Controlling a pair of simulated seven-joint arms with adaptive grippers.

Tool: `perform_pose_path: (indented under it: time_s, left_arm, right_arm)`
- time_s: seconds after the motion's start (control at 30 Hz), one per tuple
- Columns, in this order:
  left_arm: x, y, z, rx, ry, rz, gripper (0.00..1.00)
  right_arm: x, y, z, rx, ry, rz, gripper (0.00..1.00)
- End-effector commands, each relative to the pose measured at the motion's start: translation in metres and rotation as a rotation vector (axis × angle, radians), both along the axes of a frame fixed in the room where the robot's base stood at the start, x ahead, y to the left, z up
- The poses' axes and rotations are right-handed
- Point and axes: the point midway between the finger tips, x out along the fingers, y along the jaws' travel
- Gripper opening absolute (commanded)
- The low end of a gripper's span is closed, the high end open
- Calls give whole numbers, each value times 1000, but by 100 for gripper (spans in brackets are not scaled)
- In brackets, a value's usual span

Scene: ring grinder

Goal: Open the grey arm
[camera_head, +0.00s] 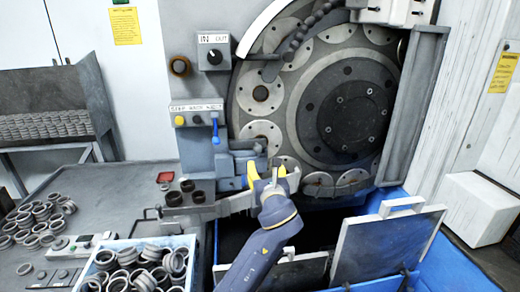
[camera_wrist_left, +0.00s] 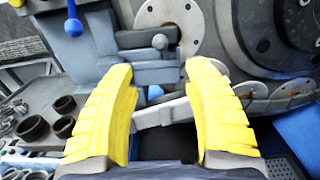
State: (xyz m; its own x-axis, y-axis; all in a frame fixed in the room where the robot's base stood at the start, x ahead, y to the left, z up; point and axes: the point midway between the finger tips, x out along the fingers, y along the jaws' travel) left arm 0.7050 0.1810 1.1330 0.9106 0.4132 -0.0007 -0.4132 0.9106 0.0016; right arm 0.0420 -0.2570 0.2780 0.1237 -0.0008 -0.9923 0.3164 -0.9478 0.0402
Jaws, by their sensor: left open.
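The grey arm (camera_head: 228,205) looks like the flat bar below the machine's small clamp block, in front of the grinding disc. In the left wrist view a grey bar (camera_wrist_left: 163,114), seemingly the same one, runs between my fingers. My left gripper (camera_head: 274,178) is open at the bar's right end, its yellow fingers spread apart. In the left wrist view the left gripper (camera_wrist_left: 165,105) has one finger on each side of the bar, with gaps visible. I cannot tell how deep the bar sits between them. My right gripper is not in view.
The large round disc (camera_head: 350,112) stands behind my gripper. A blue bin (camera_head: 445,270) with grey flaps (camera_head: 385,245) lies below right. A blue lever (camera_head: 215,132) sits on the button panel. A tray of rings (camera_head: 135,272) and loose rings (camera_head: 40,222) cover the table at left.

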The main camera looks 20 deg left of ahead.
Motion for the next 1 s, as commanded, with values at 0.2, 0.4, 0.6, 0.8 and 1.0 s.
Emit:
perform_pose_path:
  time_s: [0.2, 0.4, 0.6, 0.8, 1.0]
  left_arm:
    - [38, 17, 1, 3, 0, 2, 50]
    - [71, 33, 0, 1, 0, 2, 50]
    - [100, 45, 1, 1, 0, 1, 50]
    - [120, 54, 1, 0, -2, 0, 50]
    - [129, 59, 0, 0, -1, -1, 50]
  right_arm:
    - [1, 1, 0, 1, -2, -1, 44]
    - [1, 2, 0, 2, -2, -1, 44]
    - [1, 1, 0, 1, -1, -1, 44]
    - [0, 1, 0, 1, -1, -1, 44]
    - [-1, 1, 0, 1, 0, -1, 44]
